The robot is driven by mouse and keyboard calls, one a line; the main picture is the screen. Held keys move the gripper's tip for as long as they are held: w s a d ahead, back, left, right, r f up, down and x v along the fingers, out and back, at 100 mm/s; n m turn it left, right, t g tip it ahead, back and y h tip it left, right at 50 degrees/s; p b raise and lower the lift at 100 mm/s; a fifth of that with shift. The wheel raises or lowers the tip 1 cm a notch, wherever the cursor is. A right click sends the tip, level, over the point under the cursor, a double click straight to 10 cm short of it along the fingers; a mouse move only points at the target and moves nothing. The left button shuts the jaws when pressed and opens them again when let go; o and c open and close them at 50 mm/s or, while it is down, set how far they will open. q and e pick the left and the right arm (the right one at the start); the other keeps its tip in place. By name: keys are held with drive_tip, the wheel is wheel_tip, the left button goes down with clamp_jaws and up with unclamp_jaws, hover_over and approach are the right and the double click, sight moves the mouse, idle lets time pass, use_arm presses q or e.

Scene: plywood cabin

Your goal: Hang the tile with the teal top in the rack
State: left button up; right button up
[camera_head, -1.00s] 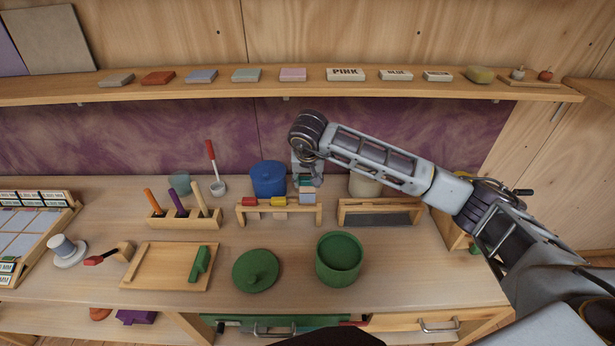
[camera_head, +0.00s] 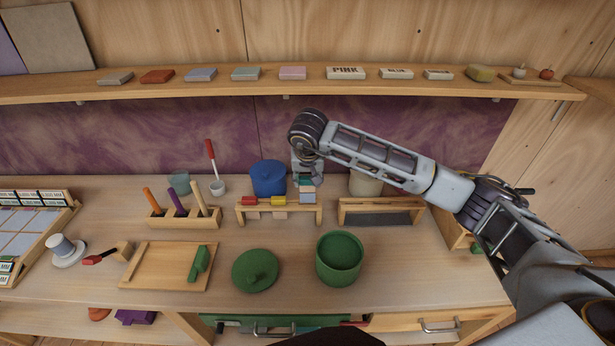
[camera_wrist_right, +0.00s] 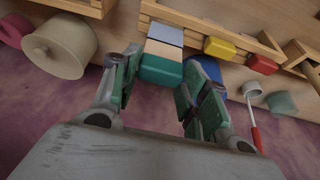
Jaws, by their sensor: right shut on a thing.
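My right gripper (camera_head: 308,181) is above the back edge of the wooden rack (camera_head: 301,217), near its right end. In the right wrist view the teal top of the tile (camera_wrist_right: 160,70) shows between the fingers of the gripper (camera_wrist_right: 158,88), which is shut on it. A red-topped tile (camera_head: 249,201) and a yellow-topped tile (camera_head: 278,201) are further left in the rack. My left gripper is not in view.
A cream pot (camera_head: 365,185) stands to the right. A second wooden frame (camera_head: 381,208) is right of the rack. A green pot (camera_head: 339,259) and its lid (camera_head: 256,270) are in front.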

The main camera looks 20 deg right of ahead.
sight(308, 195)
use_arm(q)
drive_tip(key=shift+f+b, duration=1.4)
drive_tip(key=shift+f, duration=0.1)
use_arm(e)
drive_tip(key=shift+f, duration=1.75)
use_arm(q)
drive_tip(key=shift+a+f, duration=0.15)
use_arm(e)
drive_tip(key=shift+f, duration=0.2)
drive_tip(key=shift+f, duration=0.1)
drive_tip(key=shift+f+b, duration=0.5)
drive_tip(key=shift+b, duration=0.15)
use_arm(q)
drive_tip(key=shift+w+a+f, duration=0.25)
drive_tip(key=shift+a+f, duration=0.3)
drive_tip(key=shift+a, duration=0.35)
use_arm(e)
drive_tip(key=shift+f, duration=0.1)
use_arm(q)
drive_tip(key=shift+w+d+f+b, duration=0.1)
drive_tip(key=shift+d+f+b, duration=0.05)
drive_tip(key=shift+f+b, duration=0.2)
use_arm(e)
drive_tip(key=shift+f, duration=0.4)
use_arm(q)
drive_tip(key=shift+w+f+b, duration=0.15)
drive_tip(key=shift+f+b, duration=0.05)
drive_tip(key=shift+b, duration=0.1)
use_arm(e)
drive_tip(key=shift+f, duration=0.35)
